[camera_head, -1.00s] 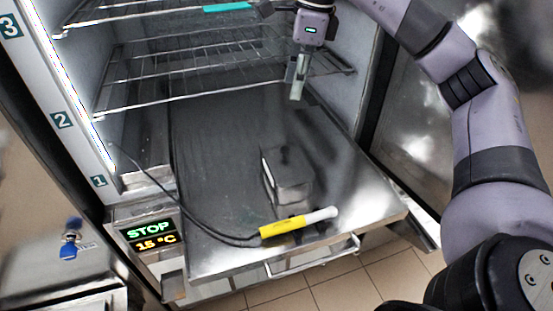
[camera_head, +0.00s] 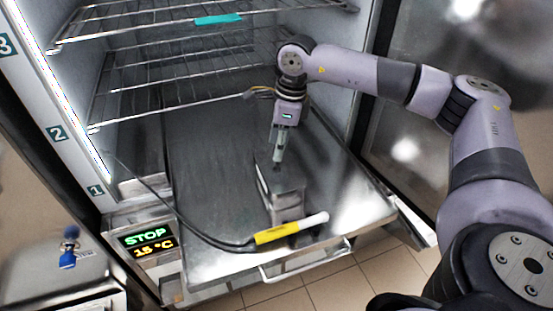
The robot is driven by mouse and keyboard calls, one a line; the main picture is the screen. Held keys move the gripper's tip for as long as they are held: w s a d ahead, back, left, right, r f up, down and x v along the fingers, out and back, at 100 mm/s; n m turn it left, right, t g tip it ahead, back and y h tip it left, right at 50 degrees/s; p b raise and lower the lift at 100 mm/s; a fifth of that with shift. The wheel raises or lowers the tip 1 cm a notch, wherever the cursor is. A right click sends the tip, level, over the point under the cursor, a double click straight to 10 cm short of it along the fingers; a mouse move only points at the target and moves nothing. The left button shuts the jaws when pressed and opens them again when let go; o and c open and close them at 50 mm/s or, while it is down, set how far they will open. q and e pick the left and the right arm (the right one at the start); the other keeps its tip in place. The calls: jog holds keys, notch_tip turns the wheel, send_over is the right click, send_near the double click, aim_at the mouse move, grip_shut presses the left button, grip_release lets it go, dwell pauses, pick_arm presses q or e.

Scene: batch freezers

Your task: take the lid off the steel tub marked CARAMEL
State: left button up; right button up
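A small steel tub (camera_head: 288,208) stands near the front of the pulled-out steel tray in the freezer. Its top, which looks covered by a flat steel lid (camera_head: 286,184), faces up. I cannot read any marking on it. My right gripper (camera_head: 277,163) points down at the back part of the lid, with its fingertips at or just above it; I cannot tell whether they touch. The fingers look close together from this side, so I cannot tell if they are open. My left gripper is not in view.
A yellow probe (camera_head: 278,234) with a white end and black cable lies by the tub's front. Wire shelves (camera_head: 180,75) are above and behind, one holding a teal item (camera_head: 218,19). The open freezer door (camera_head: 430,120) is at right. The display (camera_head: 147,241) reads STOP, 15 °C.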

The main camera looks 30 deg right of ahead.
jog(key=shift+w+f+p, duration=0.15)
jog(key=shift+f+p, duration=0.4)
jog(key=shift+f, duration=1.3)
jog(key=shift+a, duration=0.1)
jog(key=shift+c, duration=0.4)
grip_shut()
